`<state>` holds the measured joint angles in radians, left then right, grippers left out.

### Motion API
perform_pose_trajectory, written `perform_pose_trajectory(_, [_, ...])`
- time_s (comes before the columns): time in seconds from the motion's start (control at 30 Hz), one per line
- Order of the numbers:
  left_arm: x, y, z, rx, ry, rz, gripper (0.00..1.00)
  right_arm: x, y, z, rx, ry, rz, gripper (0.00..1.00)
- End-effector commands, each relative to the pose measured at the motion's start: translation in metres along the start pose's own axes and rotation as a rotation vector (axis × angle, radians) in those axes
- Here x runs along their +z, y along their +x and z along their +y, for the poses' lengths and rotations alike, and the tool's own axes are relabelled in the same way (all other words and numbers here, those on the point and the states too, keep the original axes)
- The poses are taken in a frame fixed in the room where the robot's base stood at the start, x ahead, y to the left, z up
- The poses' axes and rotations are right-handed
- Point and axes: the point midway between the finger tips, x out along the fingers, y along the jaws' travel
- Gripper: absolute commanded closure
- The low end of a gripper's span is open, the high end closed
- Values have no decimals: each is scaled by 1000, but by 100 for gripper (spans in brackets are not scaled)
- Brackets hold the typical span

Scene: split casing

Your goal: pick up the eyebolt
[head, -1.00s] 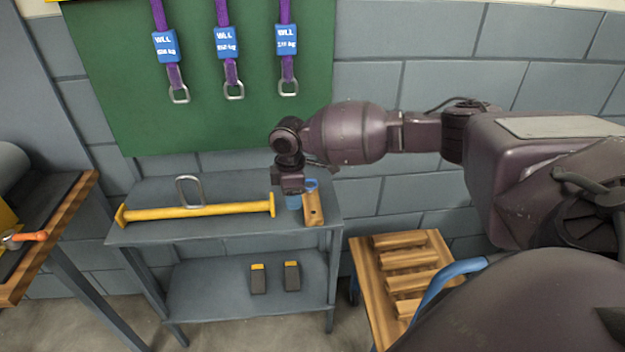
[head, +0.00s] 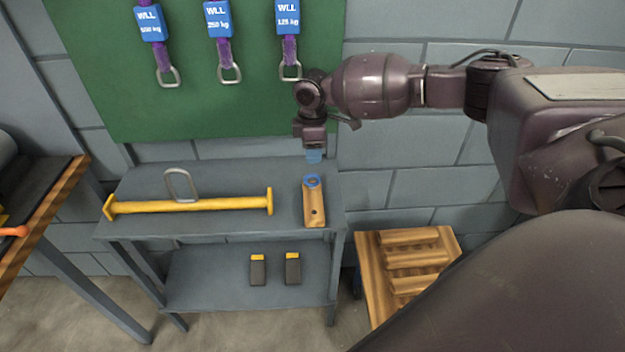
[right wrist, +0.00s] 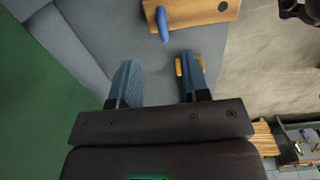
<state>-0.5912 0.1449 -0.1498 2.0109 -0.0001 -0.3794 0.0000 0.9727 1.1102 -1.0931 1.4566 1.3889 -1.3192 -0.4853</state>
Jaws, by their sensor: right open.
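The eyebolt (head: 311,181) is blue, its ring standing at the far end of a wooden block (head: 314,211) on the grey bench. In the right wrist view the blue eyebolt (right wrist: 163,24) sticks out from the wooden block (right wrist: 205,11) near the top edge. My right gripper (head: 314,157) is above and behind the eyebolt in the head view, apart from it. In the right wrist view its blue fingers (right wrist: 158,78) are spread with nothing between them, and the eyebolt lies beyond their tips. My left gripper is not in view.
A yellow lifting beam (head: 190,207) with a grey link (head: 181,184) lies left of the block. Purple slings with blue tags (head: 219,19) hang on the green board (head: 110,90) behind. A slatted wooden rack (head: 408,265) stands right of the bench.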

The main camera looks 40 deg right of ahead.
Motion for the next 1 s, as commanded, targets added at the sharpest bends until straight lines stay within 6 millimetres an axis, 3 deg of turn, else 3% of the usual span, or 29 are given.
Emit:
perform_pose_trajectory(0.13, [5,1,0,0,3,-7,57,0,26,0,-3,1,-3,58])
perform_pose_trajectory(0.37, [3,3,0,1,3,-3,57,-1,43,-1,-1,0,-1,58])
perform_pose_trajectory(0.63, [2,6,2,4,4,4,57,-2,79,-4,-1,1,-1,58])
perform_pose_trajectory(1.0, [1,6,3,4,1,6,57,-2,87,-4,1,1,1,58])
